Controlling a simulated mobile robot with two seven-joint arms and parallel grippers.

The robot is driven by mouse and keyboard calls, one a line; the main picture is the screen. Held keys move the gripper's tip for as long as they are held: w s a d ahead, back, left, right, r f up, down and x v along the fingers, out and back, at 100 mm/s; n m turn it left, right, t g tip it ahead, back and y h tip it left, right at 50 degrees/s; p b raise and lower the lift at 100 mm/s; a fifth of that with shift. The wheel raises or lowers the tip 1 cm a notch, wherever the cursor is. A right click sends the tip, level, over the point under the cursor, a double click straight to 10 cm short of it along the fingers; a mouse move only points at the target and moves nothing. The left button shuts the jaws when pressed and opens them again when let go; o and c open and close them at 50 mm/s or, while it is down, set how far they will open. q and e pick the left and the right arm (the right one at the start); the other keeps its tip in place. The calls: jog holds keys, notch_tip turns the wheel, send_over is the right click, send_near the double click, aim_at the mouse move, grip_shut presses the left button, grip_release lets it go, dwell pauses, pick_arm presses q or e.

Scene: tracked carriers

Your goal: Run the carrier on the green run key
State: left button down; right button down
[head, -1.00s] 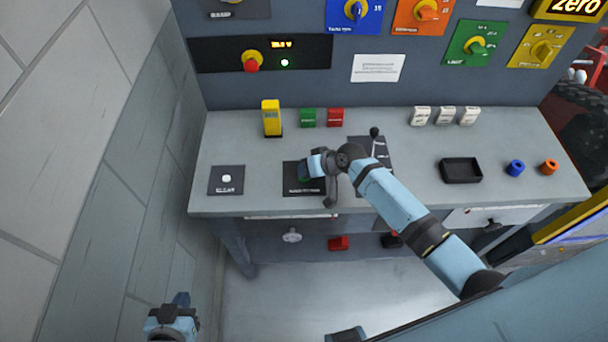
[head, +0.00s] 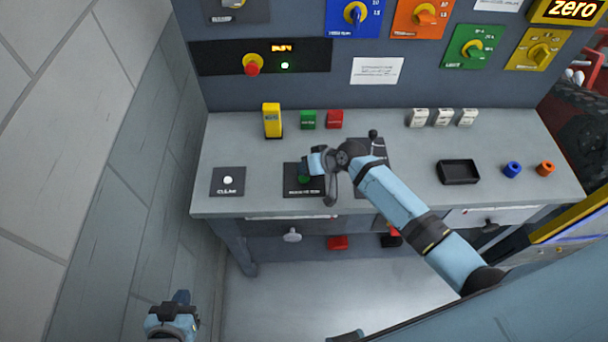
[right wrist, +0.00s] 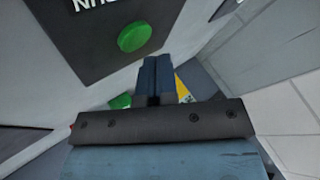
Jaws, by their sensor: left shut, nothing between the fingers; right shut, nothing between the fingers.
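A round green button (head: 304,180) sits on a black plate with blurred white lettering on the bench top. It also shows large in the right wrist view (right wrist: 134,38). A small green block key (head: 308,119) stands farther back, beside a red one. My right gripper (head: 306,168) is shut and empty, right by the round button. In the right wrist view, its fingertips (right wrist: 157,62) are beside the button, apart from it in the picture; whether they touch is hard to tell. My left gripper (head: 181,298) is shut and empty, low at the left, away from the bench.
A yellow block (head: 272,120) stands left of the green block key. A white button (head: 228,181) sits on another plate. A black lever (head: 373,136) is close behind my right arm. A black tray (head: 459,172) and two rings lie right. A wall is at left.

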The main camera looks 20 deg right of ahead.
notch_tip(320, 180, up, 3)
jog(key=p, duration=0.3)
jog(key=shift+r+p, duration=0.5)
jog(key=shift+r, duration=0.55)
jog(key=shift+f, duration=0.1)
dwell(1.3)
